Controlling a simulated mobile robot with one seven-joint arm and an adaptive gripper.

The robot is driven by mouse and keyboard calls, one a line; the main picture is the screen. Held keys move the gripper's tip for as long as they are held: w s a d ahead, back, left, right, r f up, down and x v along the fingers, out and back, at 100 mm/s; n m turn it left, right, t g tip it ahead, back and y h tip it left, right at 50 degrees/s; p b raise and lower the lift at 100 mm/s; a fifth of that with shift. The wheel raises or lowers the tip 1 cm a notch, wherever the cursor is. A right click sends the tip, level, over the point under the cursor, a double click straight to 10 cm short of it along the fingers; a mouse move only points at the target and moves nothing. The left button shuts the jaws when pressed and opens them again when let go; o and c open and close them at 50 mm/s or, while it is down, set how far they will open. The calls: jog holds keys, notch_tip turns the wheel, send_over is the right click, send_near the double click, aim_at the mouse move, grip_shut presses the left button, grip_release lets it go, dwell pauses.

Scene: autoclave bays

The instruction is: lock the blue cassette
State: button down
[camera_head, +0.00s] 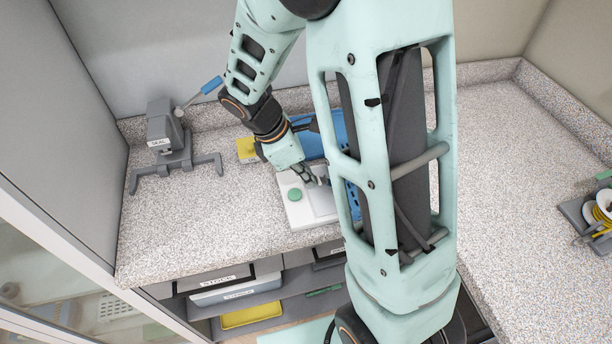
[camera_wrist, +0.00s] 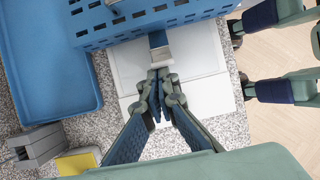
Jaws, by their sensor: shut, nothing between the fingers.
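The blue cassette (camera_wrist: 150,18) is a perforated box at the top of the wrist view, cut off by the frame edge. In the head view a strip of it (camera_head: 352,198) shows behind my arm. A short blue tab (camera_wrist: 158,39) with a pale grey end piece (camera_wrist: 160,56) sticks out from its near side. My gripper (camera_wrist: 160,76) is shut and empty, its fingertips just short of that end piece; I cannot tell whether they touch. In the head view my gripper (camera_head: 316,180) is low over a white board (camera_head: 300,215).
A blue tray (camera_wrist: 50,70) lies beside the cassette. A yellow block (camera_head: 247,150) and a grey device (camera_head: 165,135) with a blue-handled lever stand left. A green disc (camera_head: 295,194) is on the board. A rack with a yellow coil (camera_head: 604,205) is far right.

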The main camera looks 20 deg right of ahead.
jog(key=shift+d+r, duration=0.1)
jog(key=shift+d, duration=0.05)
jog(key=shift+d+r+p, duration=0.4)
jog(key=shift+r+p, duration=0.05)
dwell(0.3)
jog(key=shift+d+r+p, duration=0.35)
jog(key=shift+d+p, duration=0.05)
jog(key=shift+d, duration=0.2)
jog(key=shift+d+r+p, duration=0.2)
jog(key=shift+d+p, duration=0.1)
jog(key=shift+d, duration=0.3)
